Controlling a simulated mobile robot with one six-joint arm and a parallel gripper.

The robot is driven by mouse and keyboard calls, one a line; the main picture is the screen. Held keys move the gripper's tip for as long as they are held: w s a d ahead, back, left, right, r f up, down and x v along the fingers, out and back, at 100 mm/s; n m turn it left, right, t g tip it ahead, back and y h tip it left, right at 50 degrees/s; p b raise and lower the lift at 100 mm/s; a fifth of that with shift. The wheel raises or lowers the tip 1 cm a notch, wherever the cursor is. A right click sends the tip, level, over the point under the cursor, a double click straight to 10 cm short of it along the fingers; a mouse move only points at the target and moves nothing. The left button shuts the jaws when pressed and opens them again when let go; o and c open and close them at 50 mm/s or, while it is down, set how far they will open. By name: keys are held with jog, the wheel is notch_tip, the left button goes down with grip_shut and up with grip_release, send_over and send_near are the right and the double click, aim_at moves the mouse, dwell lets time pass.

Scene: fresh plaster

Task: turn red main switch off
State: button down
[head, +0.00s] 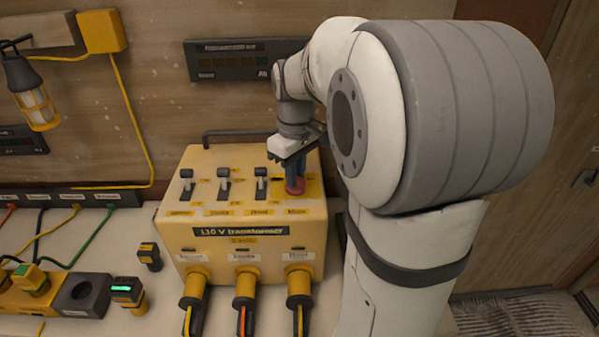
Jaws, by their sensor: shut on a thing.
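The red main switch (295,188) is a round red knob on a yellow plate at the top right of the yellow transformer box (242,243). My gripper (295,172) points down over it and is shut on the red switch. The fingers and wrist hide most of the switch, so its turned position cannot be told. Several black lever switches (223,184) stand in a row to its left, close to the gripper.
Three thick plugs with cables (244,292) leave the box front. A black handle bar (235,134) rises behind the box. Loose connectors (149,256) and a charger-like block (82,295) lie at left. A work lamp (33,95) hangs at upper left.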

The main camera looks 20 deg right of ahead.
jog(key=shift+s, duration=0.15)
jog(key=c, duration=1.6)
grip_release()
jog(key=shift+s, duration=0.15)
jog(key=shift+o, duration=0.8)
jog(key=shift+r, duration=0.1)
notch_tip(320, 180, up, 8)
jog(key=shift+f, duration=0.15)
